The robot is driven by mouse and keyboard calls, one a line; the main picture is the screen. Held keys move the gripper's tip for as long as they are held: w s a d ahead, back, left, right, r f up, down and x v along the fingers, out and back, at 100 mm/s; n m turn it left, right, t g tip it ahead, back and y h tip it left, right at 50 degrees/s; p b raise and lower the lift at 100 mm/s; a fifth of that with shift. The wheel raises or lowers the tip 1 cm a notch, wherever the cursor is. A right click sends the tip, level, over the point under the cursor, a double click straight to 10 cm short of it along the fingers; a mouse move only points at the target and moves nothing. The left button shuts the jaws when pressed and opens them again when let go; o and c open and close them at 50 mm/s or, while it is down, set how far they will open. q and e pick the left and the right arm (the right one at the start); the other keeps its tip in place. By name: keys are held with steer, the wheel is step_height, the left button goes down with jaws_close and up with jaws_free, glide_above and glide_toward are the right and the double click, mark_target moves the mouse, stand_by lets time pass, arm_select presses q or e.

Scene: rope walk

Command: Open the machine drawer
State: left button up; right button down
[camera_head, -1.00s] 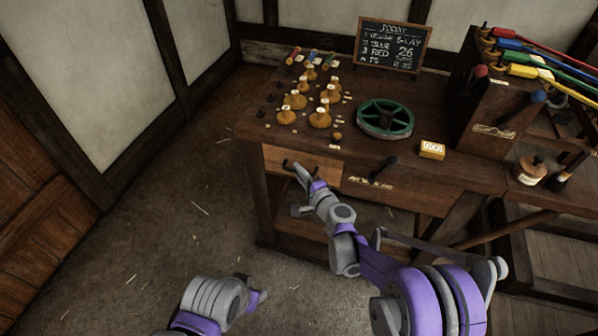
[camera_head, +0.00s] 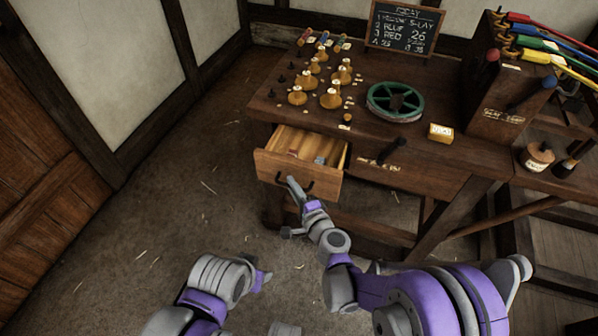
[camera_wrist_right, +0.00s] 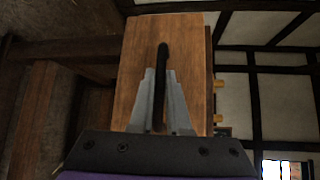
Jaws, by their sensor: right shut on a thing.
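The machine drawer (camera_head: 298,172) at the left front of the wooden bench (camera_head: 430,185) stands pulled out, with a few small items inside. Its dark bar handle (camera_head: 281,180) is on the front panel. My right gripper (camera_head: 292,183) is at the handle. In the right wrist view its two fingers (camera_wrist_right: 161,95) are closed around the black handle (camera_wrist_right: 163,60), in front of the wooden drawer front (camera_wrist_right: 190,60). My left gripper (camera_head: 264,278) is low over the floor, away from the bench; its finger gap is not clear.
The floor (camera_head: 190,200) left of the bench is clear.

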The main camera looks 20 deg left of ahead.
steer(key=shift+s, duration=1.55)
steer(key=c, duration=1.2)
jaws_free()
steer(key=shift+o, duration=0.2)
steer(key=v, duration=1)
steer(key=shift+s+d, duration=0.25)
steer(key=shift+s, duration=0.05)
